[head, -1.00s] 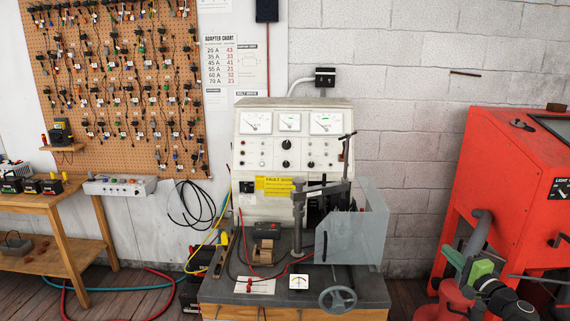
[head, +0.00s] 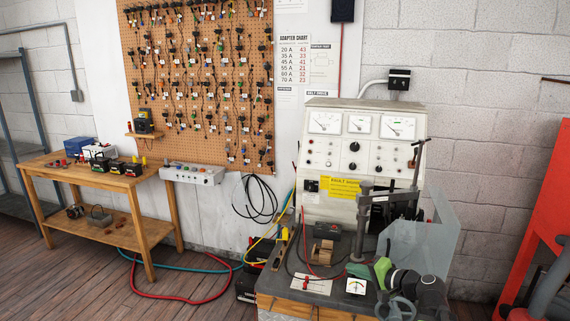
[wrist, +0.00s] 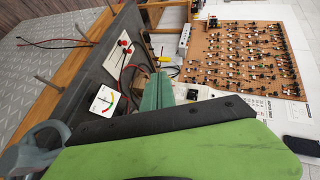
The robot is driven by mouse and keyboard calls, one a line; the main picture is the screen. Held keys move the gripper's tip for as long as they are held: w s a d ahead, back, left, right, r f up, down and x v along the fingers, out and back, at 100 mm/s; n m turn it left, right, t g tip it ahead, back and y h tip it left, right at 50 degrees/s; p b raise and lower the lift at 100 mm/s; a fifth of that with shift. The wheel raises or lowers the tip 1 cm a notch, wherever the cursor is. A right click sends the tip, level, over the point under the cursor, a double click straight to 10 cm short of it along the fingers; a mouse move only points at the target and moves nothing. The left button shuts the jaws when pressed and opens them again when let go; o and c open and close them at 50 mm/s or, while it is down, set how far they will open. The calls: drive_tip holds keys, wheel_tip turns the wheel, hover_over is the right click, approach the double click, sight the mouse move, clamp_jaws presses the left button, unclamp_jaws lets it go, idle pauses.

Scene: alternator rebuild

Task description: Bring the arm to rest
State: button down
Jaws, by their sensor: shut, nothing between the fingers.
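My gripper (head: 358,270) shows at the lower right of the head view, in front of the test bench (head: 275,281). Its fingers are shut and empty. In the wrist view the teal fingers (wrist: 157,92) are together beyond the green and black gripper body. The small dial meter (head: 355,286) stands just below the fingertips in the head view; the wrist view shows it left of them. My arm hides part of the bench's right side and its handwheel (head: 396,308).
A clear guard (head: 432,240) and a grey clamp post (head: 364,222) stand on the bench. A wooden table (head: 60,172) with small boxes is at left. Red and teal hoses (head: 190,299) lie on the floor. A red cabinet (head: 545,215) is at right; open floor lies at lower left.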

drive_tip(key=s+a+f+n+g+h, duration=0.1)
drive_tip(key=s+a+f+n+g, duration=0.3)
drive_tip(key=a, duration=0.4)
drive_tip(key=s+a+f+n+g+h, duration=0.1)
drive_tip(key=s+a+f+n+g, duration=0.15)
drive_tip(key=a+f, duration=0.5)
drive_tip(key=s+d+f+n+g+h, duration=0.1)
drive_tip(key=s+d+f+g+h, duration=0.3)
drive_tip(key=s+d+h, duration=0.2)
drive_tip(key=s+d, duration=0.2)
drive_tip(key=d, duration=0.2)
drive_tip(key=shift+h, duration=0.4)
drive_tip(key=c, duration=2.1)
unclamp_jaws()
drive_tip(key=shift+w+f+n, duration=0.1)
drive_tip(key=shift+w+n, duration=0.05)
drive_tip(key=shift+n, duration=0.1)
drive_tip(key=shift+c, duration=0.2)
